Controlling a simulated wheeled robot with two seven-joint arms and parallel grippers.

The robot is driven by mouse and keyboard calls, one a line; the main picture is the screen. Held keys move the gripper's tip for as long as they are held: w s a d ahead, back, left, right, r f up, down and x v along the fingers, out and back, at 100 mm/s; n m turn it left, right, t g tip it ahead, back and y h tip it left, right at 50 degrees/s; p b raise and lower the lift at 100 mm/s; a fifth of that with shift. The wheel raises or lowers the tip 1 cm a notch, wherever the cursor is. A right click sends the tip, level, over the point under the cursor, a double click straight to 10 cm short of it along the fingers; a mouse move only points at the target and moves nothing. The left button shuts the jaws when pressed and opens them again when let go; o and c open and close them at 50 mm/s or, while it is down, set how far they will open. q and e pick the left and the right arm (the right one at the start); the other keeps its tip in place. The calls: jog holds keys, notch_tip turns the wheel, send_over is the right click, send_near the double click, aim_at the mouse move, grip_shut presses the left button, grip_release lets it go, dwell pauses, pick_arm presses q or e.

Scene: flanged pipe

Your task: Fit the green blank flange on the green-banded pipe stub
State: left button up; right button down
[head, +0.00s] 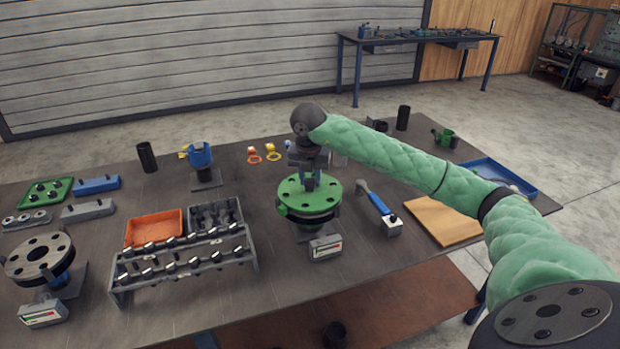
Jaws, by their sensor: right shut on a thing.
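The green blank flange (297,197) is a round disc with several bolt holes, near the middle of the table. It lies level over a dark round flange (312,221) on a stand, presumably the pipe stub's. The stub's green band cannot be told apart from the green disc. My right gripper (311,184) reaches down from above and is shut on the middle of the green flange. Whether the green flange rests fully on the dark one or sits slightly above cannot be told. My left gripper is out of view.
A gauge box (325,247) stands in front of the stub. A bolt rack (183,262) and orange tray (153,228) are left of it. A blue-handled tool (378,203) lies to the right, near a wooden board (440,220). Another flanged stub (40,258) stands far left.

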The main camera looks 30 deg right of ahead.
jog(key=c, duration=1)
grip_release()
jog(key=shift+r, duration=0.35)
jog(key=r, duration=0.2)
jog(key=r+b, duration=0.1)
jog(key=r, duration=0.1)
jog(key=r+b, duration=0.1)
jog(key=r, duration=0.1)
jog(key=shift+s+a+r, duration=0.4)
notch_tip(320, 180, up, 10)
jog(key=f+p, duration=0.1)
jog(key=p, duration=0.4)
send_over(309, 184)
jog(key=shift+r, duration=0.15)
jog(key=shift+d, duration=0.1)
